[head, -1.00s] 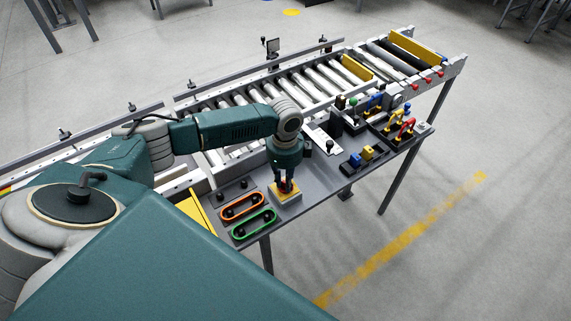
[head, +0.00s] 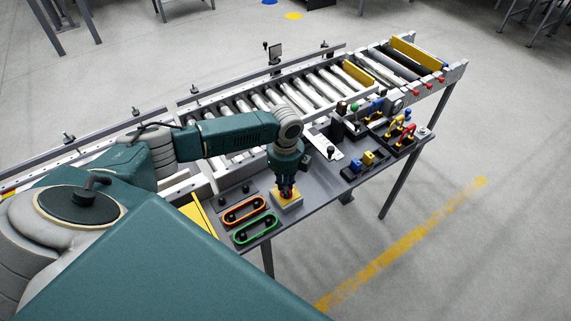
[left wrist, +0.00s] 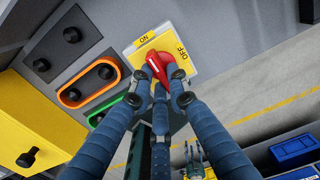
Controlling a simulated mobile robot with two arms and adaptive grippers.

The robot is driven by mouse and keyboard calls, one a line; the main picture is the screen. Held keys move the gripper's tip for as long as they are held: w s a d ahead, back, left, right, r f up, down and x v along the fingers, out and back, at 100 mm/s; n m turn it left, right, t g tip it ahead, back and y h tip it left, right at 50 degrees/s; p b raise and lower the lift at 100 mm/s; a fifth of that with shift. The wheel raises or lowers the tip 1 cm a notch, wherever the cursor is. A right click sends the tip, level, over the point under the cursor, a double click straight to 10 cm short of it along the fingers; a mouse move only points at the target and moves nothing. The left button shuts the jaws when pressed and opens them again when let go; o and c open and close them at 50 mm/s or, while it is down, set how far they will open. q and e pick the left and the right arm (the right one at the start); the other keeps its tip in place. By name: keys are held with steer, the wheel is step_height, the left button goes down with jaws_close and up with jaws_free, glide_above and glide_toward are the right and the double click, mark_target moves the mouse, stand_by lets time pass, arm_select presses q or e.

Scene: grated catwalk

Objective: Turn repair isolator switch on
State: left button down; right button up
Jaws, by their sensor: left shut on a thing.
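The isolator switch is a red rotary knob (left wrist: 155,64) on a square yellow plate (left wrist: 190,64) marked ON and OFF. In the head view its yellow plate (head: 291,204) sits on a pale box on the grey bench. My left gripper (head: 287,192) points down over it from above. In the left wrist view my left gripper's fingers (left wrist: 159,82) are closed around the red knob, which shows between the fingertips. The knob's narrow end points toward the ON side of the plate, but its exact angle is partly hidden by the fingers. My right gripper is out of view.
Orange (head: 244,209) and green (head: 255,228) oval rings with black knobs lie left of the switch. A black tray of colored padlocks (head: 400,132) and small blue and yellow blocks (head: 368,158) stand to the right. A roller conveyor (head: 300,95) runs behind the bench.

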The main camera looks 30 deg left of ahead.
arm_select(q)
steer(key=c, duration=1.7)
jaws_free()
steer(key=shift+o, duration=0.2)
step_height(320, 180, up, 12)
steer(key=shift+d, duration=0.15)
